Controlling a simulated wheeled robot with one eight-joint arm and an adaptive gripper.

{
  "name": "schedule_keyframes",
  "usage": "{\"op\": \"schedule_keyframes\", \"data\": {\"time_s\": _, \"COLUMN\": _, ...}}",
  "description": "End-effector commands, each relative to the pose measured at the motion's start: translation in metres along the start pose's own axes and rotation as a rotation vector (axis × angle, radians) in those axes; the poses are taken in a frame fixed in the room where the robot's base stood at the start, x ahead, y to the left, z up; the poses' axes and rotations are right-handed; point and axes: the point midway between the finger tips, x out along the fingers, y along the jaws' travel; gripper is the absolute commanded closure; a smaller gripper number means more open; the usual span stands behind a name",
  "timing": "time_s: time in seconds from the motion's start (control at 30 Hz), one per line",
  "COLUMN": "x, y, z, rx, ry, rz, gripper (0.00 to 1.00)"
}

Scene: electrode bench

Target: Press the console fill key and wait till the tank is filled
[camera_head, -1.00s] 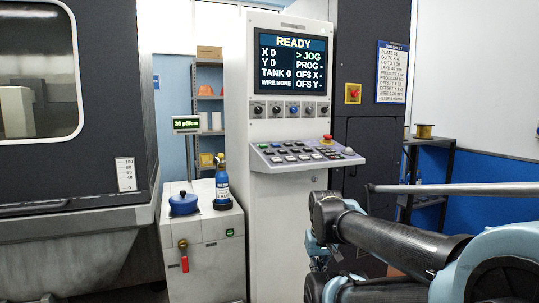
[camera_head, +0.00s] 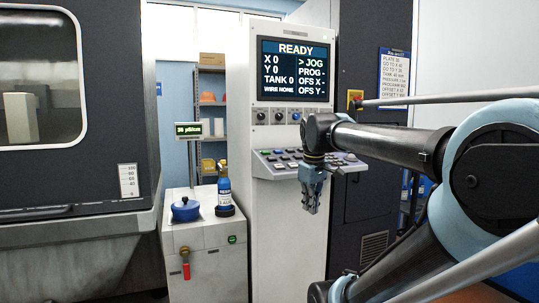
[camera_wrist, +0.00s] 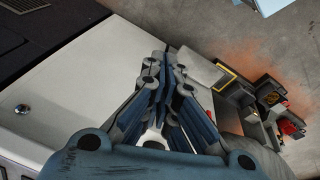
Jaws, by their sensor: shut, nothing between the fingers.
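The console (camera_head: 240,150) is a tall white cabinet. Its screen (camera_head: 295,70) reads READY, X 0, Y 0, TANK 0, WIRE NONE, with JOG marked. The sloped key panel (camera_head: 275,163) sits below the screen; my arm and gripper hide its right part, and I cannot read which key is the fill key. My gripper (camera_head: 311,208) points down in front of the panel, its tips below the panel's front edge and apart from the keys. It is shut and empty, and its fingers also show in the wrist view (camera_wrist: 165,62). The tank level scale (camera_head: 128,181) is on the machine at left.
A white cabinet (camera_head: 195,245) left of the console bears a blue pot (camera_head: 185,209) and a blue bottle (camera_head: 224,190), with a red-handled valve (camera_head: 186,264) on its front. A job sheet (camera_head: 393,75) hangs behind my arm. Floor (camera_wrist: 265,35) shows in the wrist view.

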Motion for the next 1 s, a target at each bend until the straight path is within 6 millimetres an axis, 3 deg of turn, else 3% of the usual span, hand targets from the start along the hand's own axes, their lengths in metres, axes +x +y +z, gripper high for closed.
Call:
{"op": "schedule_keyframes", "data": {"time_s": 0.03, "x": -0.018, "y": 0.005, "z": -0.015, "rx": -0.057, "ry": 0.001, "rz": 0.0, "gripper": 1.0}}
{"op": "schedule_keyframes", "data": {"time_s": 0.2, "x": -0.071, "y": 0.019, "z": -0.057, "rx": -0.261, "ry": 0.004, "rz": 0.001, "gripper": 1.0}}
{"op": "schedule_keyframes", "data": {"time_s": 0.6, "x": -0.175, "y": 0.034, "z": -0.15, "rx": -0.755, "ry": 0.025, "rz": -0.01, "gripper": 1.0}}
{"op": "schedule_keyframes", "data": {"time_s": 0.8, "x": -0.216, "y": 0.033, "z": -0.196, "rx": -1.024, "ry": 0.048, "rz": -0.022, "gripper": 1.0}}
{"op": "schedule_keyframes", "data": {"time_s": 1.0, "x": -0.239, "y": 0.031, "z": -0.224, "rx": -1.204, "ry": 0.067, "rz": -0.027, "gripper": 1.0}}
